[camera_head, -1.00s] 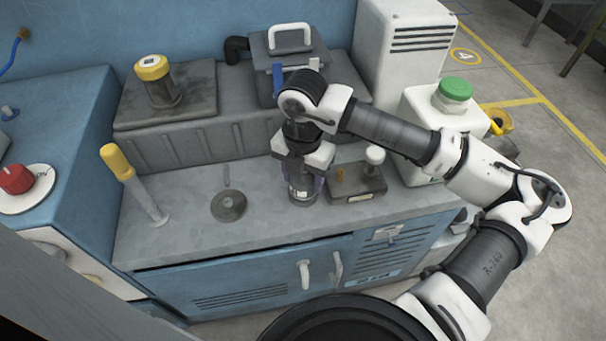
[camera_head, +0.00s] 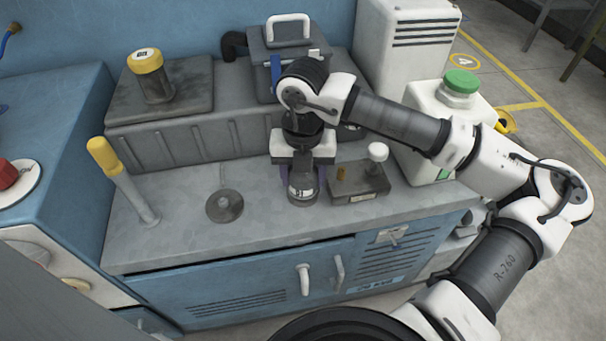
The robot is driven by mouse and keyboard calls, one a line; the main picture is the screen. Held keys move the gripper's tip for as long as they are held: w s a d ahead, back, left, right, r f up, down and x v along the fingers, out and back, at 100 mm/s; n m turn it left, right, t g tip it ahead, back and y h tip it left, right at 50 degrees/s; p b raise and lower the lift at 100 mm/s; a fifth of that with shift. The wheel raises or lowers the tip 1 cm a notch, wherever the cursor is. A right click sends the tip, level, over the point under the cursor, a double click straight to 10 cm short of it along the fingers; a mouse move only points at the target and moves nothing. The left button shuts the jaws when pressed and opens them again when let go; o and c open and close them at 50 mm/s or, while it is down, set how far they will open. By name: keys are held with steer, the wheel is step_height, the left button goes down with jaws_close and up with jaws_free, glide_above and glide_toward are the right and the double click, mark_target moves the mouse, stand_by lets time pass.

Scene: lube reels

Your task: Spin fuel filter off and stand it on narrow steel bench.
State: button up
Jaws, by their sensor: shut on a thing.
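My gripper (camera_head: 303,172) points down over the grey steel bench top (camera_head: 265,208), its fingers shut on a short, dark and metallic cylinder with a pale label, which I take to be the fuel filter (camera_head: 302,190). The filter is upright between the fingers. Its upper part is hidden by my gripper and wrist. Its lower end is at or just above the bench top; I cannot tell whether it touches.
Close right of the filter is a small grey block (camera_head: 357,190) with a white knob. To the left are a flat round disc with a thin rod (camera_head: 224,206) and a yellow-topped lever (camera_head: 120,175). A yellow-capped cylinder (camera_head: 151,78) stands behind. Bare bench lies in front.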

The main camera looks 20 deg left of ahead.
steer(key=shift+f, duration=0.1)
steer(key=shift+f+n+b, duration=0.2)
steer(key=shift+n+b, duration=0.95)
steer(key=shift+n, duration=0.05)
steer(key=shift+r+n+b, duration=0.25)
steer(key=shift+n+b, duration=0.25)
steer(key=shift+n, duration=0.9)
steer(key=shift+f+n+b, duration=0.25)
steer(key=shift+n+b, duration=0.5)
steer(key=shift+n, duration=0.25)
steer(key=shift+r+n+b, duration=0.1)
steer(key=shift+n+b, duration=0.35)
steer(key=shift+n, duration=0.65)
steer(key=shift+d+r+n, duration=0.1)
steer(key=shift+n, duration=0.4)
